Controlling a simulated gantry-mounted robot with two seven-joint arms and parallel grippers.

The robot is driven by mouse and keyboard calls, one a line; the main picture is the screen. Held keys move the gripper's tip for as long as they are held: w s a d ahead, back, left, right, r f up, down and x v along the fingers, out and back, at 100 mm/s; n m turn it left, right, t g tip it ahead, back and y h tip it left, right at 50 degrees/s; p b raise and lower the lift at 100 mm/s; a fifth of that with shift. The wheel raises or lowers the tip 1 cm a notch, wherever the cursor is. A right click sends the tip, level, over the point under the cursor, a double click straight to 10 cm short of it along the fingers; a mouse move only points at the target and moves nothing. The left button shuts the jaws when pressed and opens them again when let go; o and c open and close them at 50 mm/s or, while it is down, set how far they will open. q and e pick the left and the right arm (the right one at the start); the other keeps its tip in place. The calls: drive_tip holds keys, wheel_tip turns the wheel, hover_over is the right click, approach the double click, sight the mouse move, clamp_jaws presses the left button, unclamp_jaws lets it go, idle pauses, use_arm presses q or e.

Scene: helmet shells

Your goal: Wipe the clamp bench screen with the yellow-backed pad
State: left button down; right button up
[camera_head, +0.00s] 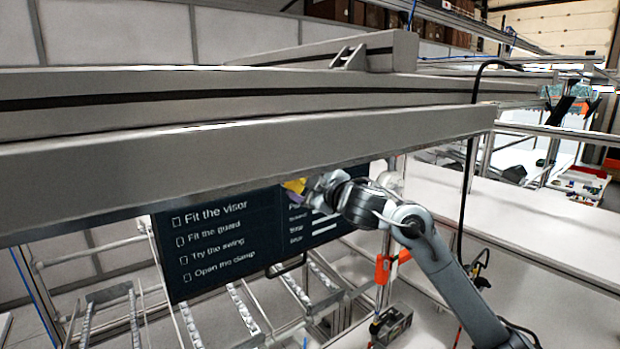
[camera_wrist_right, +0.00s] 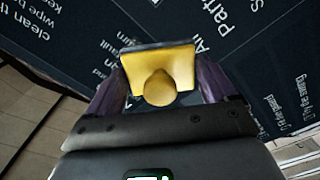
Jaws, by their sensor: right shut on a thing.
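The dark screen (camera_head: 215,245) hangs below the grey beam, with white checklist text such as "Fit the visor" on its left part. It fills much of the right wrist view (camera_wrist_right: 65,60). My right gripper (camera_head: 308,188) is at the upper middle of the screen. It is shut on the yellow-backed pad (camera_wrist_right: 160,75), whose knob sits between the purple fingers. The pad's dark far edge is at or very near the screen face; I cannot tell if it touches. In the head view only a bit of yellow pad (camera_head: 294,186) shows. My left gripper is not in view.
A thick grey beam (camera_head: 250,155) crosses in front of the screen and hides its top. Roller rails (camera_head: 240,310) lie below. An orange tool (camera_head: 390,264) and a dark box (camera_head: 391,325) are at the lower right. White benches (camera_head: 540,220) spread to the right.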

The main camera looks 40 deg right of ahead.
drive_tip(key=shift+s, duration=0.1)
drive_tip(key=shift+s+a, duration=0.1)
drive_tip(key=shift+s, duration=2.8)
drive_tip(key=shift+s, duration=1.5)
drive_tip(key=shift+w, duration=0.1)
